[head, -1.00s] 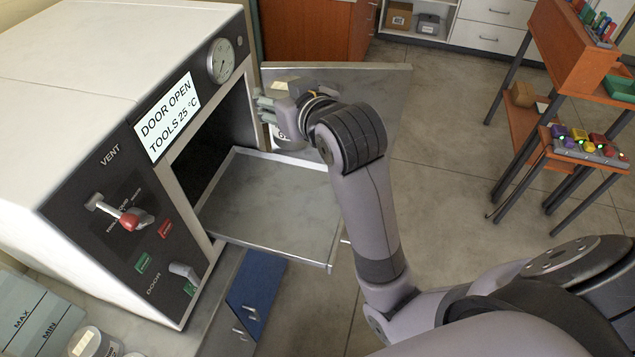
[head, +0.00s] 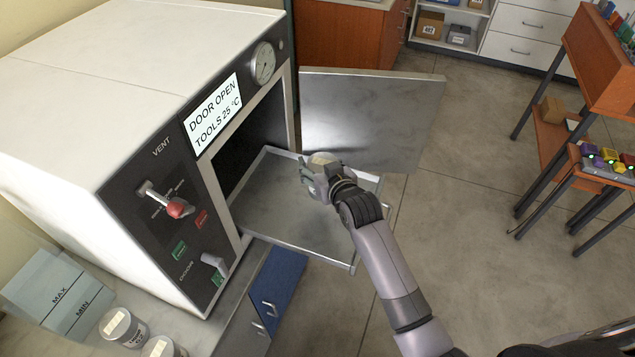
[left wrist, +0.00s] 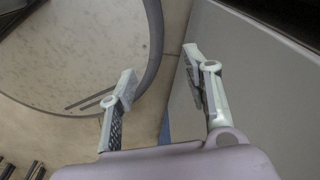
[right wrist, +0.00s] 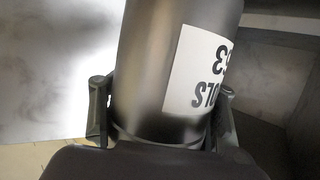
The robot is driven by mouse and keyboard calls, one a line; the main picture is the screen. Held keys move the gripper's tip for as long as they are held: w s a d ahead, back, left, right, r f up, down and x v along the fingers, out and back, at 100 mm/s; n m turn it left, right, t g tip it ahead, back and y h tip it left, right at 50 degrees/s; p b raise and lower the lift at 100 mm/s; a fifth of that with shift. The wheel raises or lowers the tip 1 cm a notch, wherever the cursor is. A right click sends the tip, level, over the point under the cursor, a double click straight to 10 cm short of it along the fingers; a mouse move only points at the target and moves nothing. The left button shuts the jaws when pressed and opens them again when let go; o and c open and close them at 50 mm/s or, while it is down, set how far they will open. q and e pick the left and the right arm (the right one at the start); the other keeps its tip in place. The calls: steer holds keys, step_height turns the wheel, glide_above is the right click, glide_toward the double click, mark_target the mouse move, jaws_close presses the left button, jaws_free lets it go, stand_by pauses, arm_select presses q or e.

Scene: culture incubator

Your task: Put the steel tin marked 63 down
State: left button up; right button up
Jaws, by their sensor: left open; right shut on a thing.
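My right gripper (head: 313,180) is shut on the steel tin (head: 323,158), over the far right part of the pulled-out tray (head: 262,217). I cannot tell whether the tin touches the tray. The right wrist view shows the tin (right wrist: 148,75) between the fingers, its white label partly visible with a 3 and part of a word, upside down. My left gripper (left wrist: 160,77) is open and empty in the left wrist view; it is not in the head view.
The incubator (head: 110,130) stands at left with its display reading DOOR OPEN, TOOLS 25 °C. Its open door (head: 375,110) is behind the tray. More tins (head: 122,326) and a MAX/MIN container (head: 60,290) are at lower left. A wooden stand (head: 600,65) is at right.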

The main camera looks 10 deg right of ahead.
steer(key=shift+f, duration=3.5)
steer(key=shift+f, duration=0.15)
steer(key=o, duration=1.5)
steer(key=shift+s, duration=0.1)
steer(key=v, duration=1.2)
steer(key=shift+d, duration=0.1)
